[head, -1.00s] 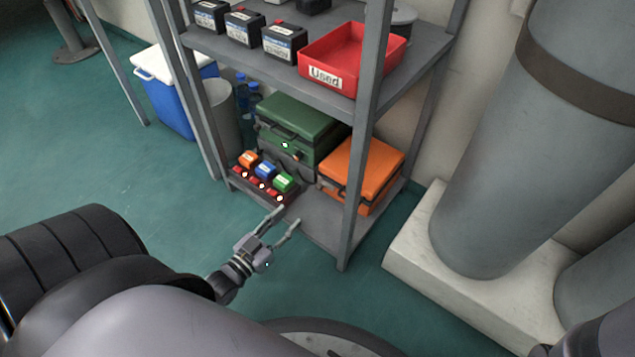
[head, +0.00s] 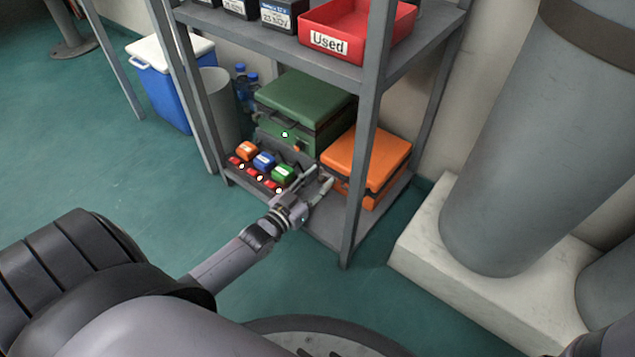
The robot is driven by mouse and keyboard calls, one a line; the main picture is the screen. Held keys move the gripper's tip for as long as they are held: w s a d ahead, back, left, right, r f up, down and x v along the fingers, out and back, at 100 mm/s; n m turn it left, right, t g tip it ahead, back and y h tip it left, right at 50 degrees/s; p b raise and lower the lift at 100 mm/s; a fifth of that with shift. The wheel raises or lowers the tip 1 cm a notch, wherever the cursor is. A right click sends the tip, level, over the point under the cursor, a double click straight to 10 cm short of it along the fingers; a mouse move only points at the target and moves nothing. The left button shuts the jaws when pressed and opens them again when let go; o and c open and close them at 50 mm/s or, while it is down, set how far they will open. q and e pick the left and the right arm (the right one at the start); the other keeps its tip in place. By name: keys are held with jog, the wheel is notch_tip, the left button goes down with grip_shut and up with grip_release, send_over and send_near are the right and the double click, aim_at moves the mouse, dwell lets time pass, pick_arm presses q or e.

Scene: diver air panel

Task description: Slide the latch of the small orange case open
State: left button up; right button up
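The small orange case (head: 367,158) sits on the lowest shelf of the grey rack, at the right, behind the front post. Its lid looks closed. Its latch is not clear; the post and my gripper hide part of the case's front. My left gripper (head: 320,178) reaches over the lowest shelf, just left of the case's front. Its two fingers are apart with nothing seen between them. I cannot tell whether a fingertip touches the case. My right gripper is not in view.
A green case (head: 304,98) stands left of the orange one. A charger strip with orange, blue (head: 264,162) and green blocks lies at the shelf's front left. The rack's front post (head: 361,150) stands close to my gripper. A red "Used" bin (head: 357,30) is on the shelf above.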

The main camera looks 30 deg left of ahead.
pick_arm(q)
jog(key=shift+c, duration=0.4)
grip_shut()
dwell(0.4)
